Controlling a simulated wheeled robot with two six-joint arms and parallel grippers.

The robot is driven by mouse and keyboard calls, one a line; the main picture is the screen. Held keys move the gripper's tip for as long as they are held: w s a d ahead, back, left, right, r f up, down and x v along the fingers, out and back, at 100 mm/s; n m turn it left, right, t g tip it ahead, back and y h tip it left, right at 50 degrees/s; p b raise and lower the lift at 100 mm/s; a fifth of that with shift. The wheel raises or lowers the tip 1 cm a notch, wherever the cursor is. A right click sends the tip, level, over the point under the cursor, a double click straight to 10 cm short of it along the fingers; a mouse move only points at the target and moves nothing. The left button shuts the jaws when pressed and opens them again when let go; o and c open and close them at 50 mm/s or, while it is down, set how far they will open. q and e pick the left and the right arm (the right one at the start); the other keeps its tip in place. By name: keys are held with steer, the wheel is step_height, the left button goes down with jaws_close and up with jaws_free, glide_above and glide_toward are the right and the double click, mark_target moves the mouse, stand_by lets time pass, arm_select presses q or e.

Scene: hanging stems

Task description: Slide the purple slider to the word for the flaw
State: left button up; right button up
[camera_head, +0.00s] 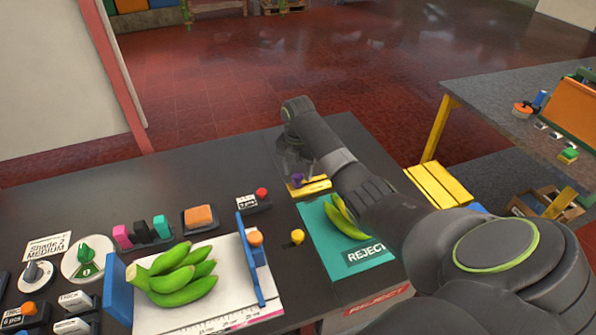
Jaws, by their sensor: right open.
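A small purple slider (297,179) shows at the far edge of the dark table, by a yellow piece (318,187) that looks like its track. My right gripper (293,168) is over the purple slider, pointing down, and is open. Its fingers partly hide the slider, and I cannot tell whether they touch it. No words on the track can be read. A green banana bunch (177,275) lies on a white measuring board (225,262). My left gripper is not in view.
A teal REJECT mat (318,236) holds more bananas (346,218), partly behind my right arm. Pink, black and green sliders (142,231), an orange block (199,216), a red-button box (254,200), a yellow knob (297,237) and dials (83,258) stand around. The far left tabletop is clear.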

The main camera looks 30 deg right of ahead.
steer(key=shift+f, duration=0.5)
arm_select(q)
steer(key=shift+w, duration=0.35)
arm_select(e)
jaws_close()
steer(key=d, duration=0.3)
steer(key=s+d, duration=0.1)
steer(key=d, duration=0.2)
steer(key=s+d, duration=0.1)
steer(key=d, duration=0.2)
steer(key=shift+s+d+p, duration=0.15)
steer(key=shift+d+p, duration=0.15)
steer(key=shift+d, duration=0.1)
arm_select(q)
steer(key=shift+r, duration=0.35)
arm_select(e)
jaws_free()
